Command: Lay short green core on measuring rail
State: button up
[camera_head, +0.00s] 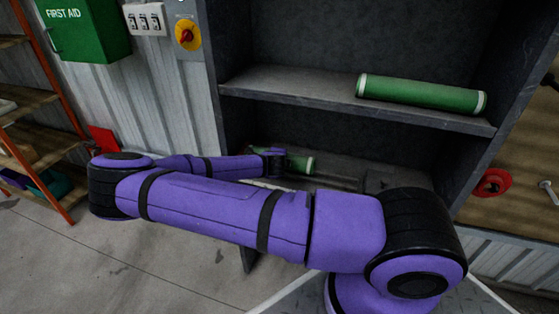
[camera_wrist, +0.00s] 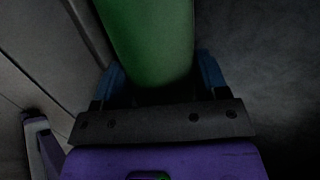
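The short green core (camera_head: 302,163) is in the lower bay of the dark shelf unit, partly hidden by my arm. My gripper (camera_head: 275,158) is at its middle, with core showing on both sides. In the wrist view the green core (camera_wrist: 153,40) runs up between the two blue fingers of my gripper (camera_wrist: 160,75). The fingers lie close along both its sides; the dark picture does not show whether they press on it. A longer green core (camera_head: 420,93) with pale ends lies on the upper shelf. I cannot make out the measuring rail with certainty.
The grey upper shelf (camera_head: 300,92) and the unit's left side wall (camera_head: 228,150) bound the lower bay closely. A wooden rack (camera_head: 30,130) stands at far left. A red round object (camera_head: 492,182) is on the bench at right. The floor at lower left is clear.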

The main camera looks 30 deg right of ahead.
jog(key=shift+s+a+f, duration=0.1)
jog(key=shift+s+a, duration=0.05)
jog(key=shift+a, duration=0.65)
jog(key=shift+o, duration=0.9)
jog(key=v, duration=0.8)
jog(key=shift+s+d+r, duration=0.2)
jog(key=shift+s+r, duration=0.15)
jog(key=shift+r, duration=0.15)
jog(key=shift+s+a+r, duration=0.2)
jog(key=shift+s+r, duration=0.15)
